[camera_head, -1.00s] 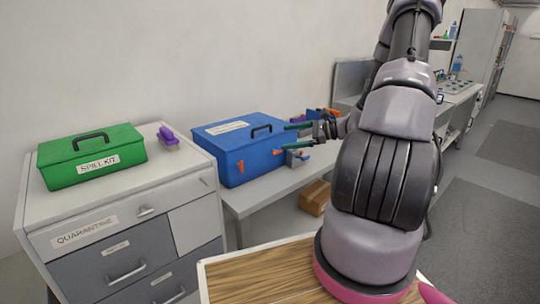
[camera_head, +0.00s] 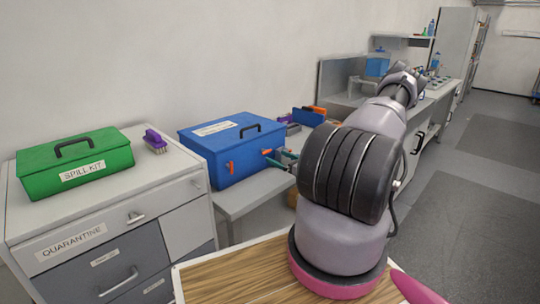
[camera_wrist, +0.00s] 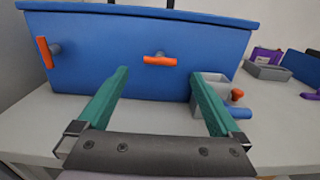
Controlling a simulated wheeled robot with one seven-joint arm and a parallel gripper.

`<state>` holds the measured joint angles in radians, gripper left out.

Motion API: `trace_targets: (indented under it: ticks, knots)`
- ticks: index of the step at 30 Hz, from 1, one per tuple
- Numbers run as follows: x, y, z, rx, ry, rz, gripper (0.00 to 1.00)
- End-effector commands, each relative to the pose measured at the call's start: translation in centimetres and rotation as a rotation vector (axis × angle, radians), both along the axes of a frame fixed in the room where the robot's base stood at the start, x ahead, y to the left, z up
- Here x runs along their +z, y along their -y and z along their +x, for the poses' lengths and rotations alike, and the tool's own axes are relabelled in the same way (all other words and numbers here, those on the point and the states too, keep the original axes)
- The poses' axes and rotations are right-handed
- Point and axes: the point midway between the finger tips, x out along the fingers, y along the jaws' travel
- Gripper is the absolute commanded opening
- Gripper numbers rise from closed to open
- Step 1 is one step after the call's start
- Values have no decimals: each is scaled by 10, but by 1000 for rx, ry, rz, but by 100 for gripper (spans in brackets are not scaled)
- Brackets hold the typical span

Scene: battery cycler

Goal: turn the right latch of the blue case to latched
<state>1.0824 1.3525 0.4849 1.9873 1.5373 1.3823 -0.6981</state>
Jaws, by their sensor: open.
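The blue case (camera_head: 225,160) stands closed on a grey bench. In the wrist view its front face (camera_wrist: 115,75) fills the upper middle. Its right latch (camera_wrist: 160,59) is an orange handle lying horizontal; in the head view it shows as a small orange spot (camera_head: 267,152) beside my fingers. The left latch (camera_wrist: 44,52) is an orange handle standing nearly upright, also seen in the head view (camera_head: 230,168). My gripper (camera_wrist: 160,73) is open and empty, its green fingers on either side of the right latch and slightly below it in the picture. I cannot tell the remaining distance.
A small grey box (camera_wrist: 216,80) stands by my right finger, with an orange-red knob (camera_wrist: 237,95) and a blue cylinder (camera_wrist: 239,112) beside it. A grey bin (camera_wrist: 268,71) lies farther right. A green spill kit (camera_head: 75,165) and purple brush (camera_head: 155,140) are on the left cabinet.

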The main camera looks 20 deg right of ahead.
Motion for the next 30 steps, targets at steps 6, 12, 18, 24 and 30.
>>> trace_targets:
  ticks: [6, 12, 18, 24, 30]
  knots:
    - [1, -13, 34, 2, 1, -1, 100]
    - [0, -18, 48, 2, -1, 0, 100]
    - [0, -18, 49, 1, 0, 0, 100]
    - [0, -18, 49, 2, 0, 0, 54]
    - [0, -18, 49, 2, -1, 2, 25]
